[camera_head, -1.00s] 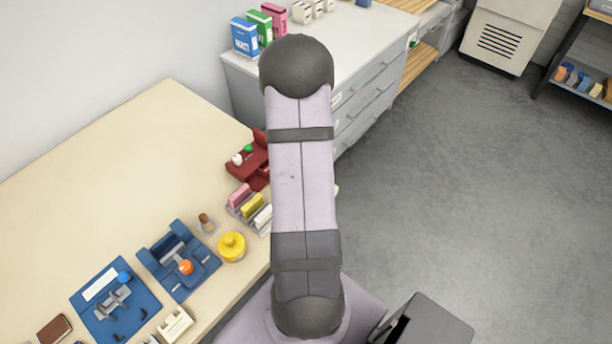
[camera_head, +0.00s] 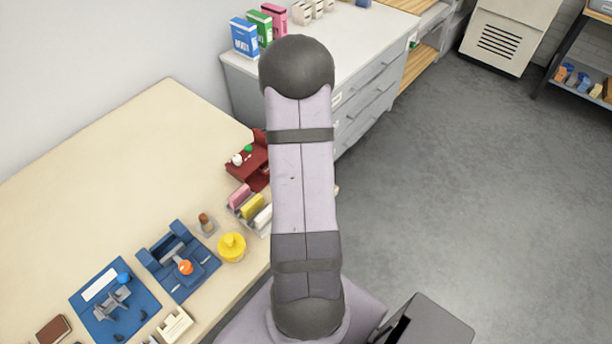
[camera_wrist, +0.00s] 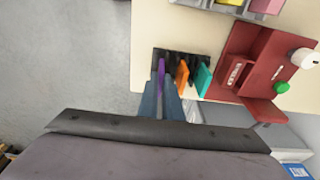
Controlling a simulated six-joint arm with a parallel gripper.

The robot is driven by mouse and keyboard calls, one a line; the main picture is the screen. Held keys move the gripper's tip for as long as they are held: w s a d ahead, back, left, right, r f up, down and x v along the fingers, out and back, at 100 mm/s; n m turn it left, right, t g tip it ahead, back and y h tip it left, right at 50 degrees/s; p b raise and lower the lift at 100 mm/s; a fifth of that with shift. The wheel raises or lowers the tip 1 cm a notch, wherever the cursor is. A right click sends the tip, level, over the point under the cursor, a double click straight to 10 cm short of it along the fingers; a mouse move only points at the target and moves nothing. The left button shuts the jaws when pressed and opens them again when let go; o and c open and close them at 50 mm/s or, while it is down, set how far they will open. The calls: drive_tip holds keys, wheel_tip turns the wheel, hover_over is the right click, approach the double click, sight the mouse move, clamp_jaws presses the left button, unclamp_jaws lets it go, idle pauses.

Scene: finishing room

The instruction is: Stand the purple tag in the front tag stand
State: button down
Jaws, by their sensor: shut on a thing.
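In the wrist view, my gripper (camera_wrist: 160,97) is shut on the thin purple tag (camera_wrist: 161,73), seen nearly edge-on. The tag is at the left end of a dark tag stand (camera_wrist: 171,54), in line with an orange tag (camera_wrist: 182,75) and a teal tag (camera_wrist: 203,79) standing to its right. I cannot tell whether the purple tag's far end is down in a slot or just above it. A pale tag stand (camera_head: 233,211) with pink, yellow and white tags shows in the head view. My arm hides the gripper and the dark stand there.
A red fixture (camera_wrist: 243,72) with white and green knobs stands close to the right of the teal tag. The table edge is just left of the dark stand. A yellow pot (camera_head: 232,247) and blue fixtures (camera_head: 178,262) stand on the table.

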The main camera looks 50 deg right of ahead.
drive_tip(key=shift+f+b, duration=0.6)
drive_tip(key=shift+f, duration=0.05)
drive_tip(key=c, duration=2.3)
unclamp_jaws()
drive_tip(key=shift+o, duration=0.4)
drive_tip(key=shift+r, duration=0.1)
wheel_tip(320, 180, up, 11)
drive_tip(key=a+p, duration=0.1)
drive_tip(key=p, duration=0.7)
drive_tip(key=shift+a, duration=0.35)
